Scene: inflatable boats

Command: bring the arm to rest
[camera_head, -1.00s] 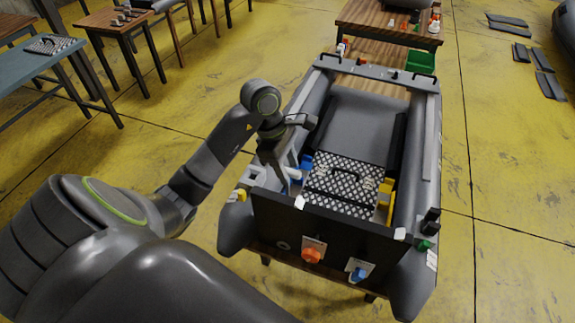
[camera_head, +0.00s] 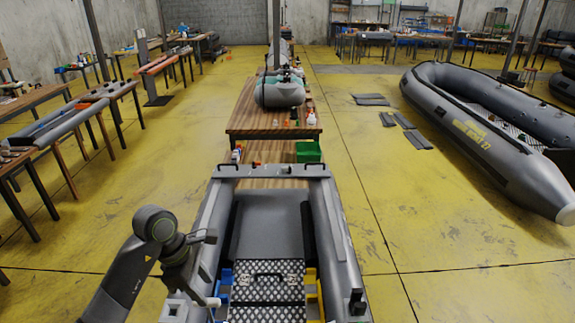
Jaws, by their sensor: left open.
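My left gripper (camera_head: 207,299) hangs at the end of my left arm, which comes in from the lower left. It points down over the left tube of the grey inflatable boat (camera_head: 335,232) in front of me. The gripper is open, and I see nothing held in it. Its fingertips are small and partly hidden against the boat. My right gripper is not in view.
A checker-plate panel (camera_head: 266,300) lies inside the boat, with blue and yellow parts beside it. Behind stands a wooden table (camera_head: 245,118) with a green bin (camera_head: 308,151). A large grey boat (camera_head: 480,130) lies at right.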

